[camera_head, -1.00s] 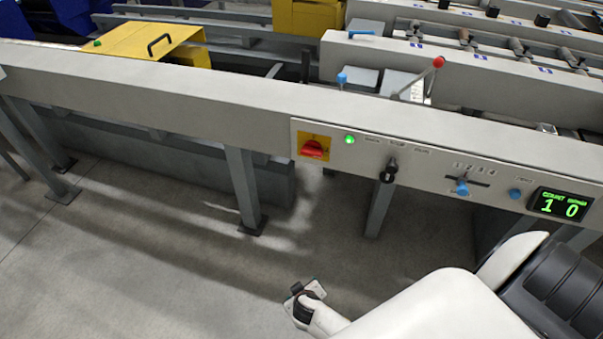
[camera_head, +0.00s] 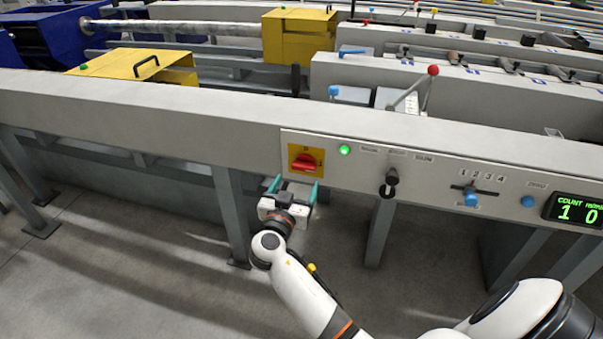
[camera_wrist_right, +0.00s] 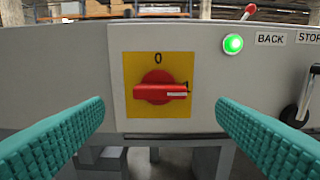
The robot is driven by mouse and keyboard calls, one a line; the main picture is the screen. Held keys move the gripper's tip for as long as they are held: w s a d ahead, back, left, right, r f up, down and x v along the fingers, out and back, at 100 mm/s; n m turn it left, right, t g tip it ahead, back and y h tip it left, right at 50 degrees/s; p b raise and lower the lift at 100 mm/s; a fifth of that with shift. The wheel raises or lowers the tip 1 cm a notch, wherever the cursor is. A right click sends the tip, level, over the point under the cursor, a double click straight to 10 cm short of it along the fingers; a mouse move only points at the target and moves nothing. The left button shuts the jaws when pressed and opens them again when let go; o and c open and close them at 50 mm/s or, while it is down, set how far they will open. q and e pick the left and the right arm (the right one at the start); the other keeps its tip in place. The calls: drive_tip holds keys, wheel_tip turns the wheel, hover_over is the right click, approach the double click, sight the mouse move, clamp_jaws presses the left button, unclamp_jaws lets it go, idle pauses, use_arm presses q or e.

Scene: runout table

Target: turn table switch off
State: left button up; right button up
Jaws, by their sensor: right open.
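The table switch is a red rotary knob (camera_head: 306,161) on a yellow plate (camera_head: 292,151), set in the table's front panel. In the right wrist view the red knob (camera_wrist_right: 160,88) lies with its handle horizontal, and a "0" shows above it on the yellow plate (camera_wrist_right: 134,66). A green lamp (camera_head: 344,150) beside it is lit. My right gripper (camera_head: 292,182) is open and empty, just in front of and below the switch. Its teal fingers (camera_wrist_right: 160,112) stand to either side of the knob, apart from it. My left gripper is not in view.
Right of the switch, the panel carries a black lever (camera_head: 390,181), a blue selector (camera_head: 471,198), a blue button (camera_head: 527,202) and a lit counter display (camera_head: 577,211). A table leg (camera_head: 231,205) stands behind my right gripper. The floor in front is clear.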

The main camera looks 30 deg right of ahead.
sight(303, 170)
drive_tip(key=x, duration=0.6)
drive_tip(key=shift+c, duration=0.6)
drive_tip(key=shift+f, duration=0.1)
drive_tip(key=c, duration=0.9)
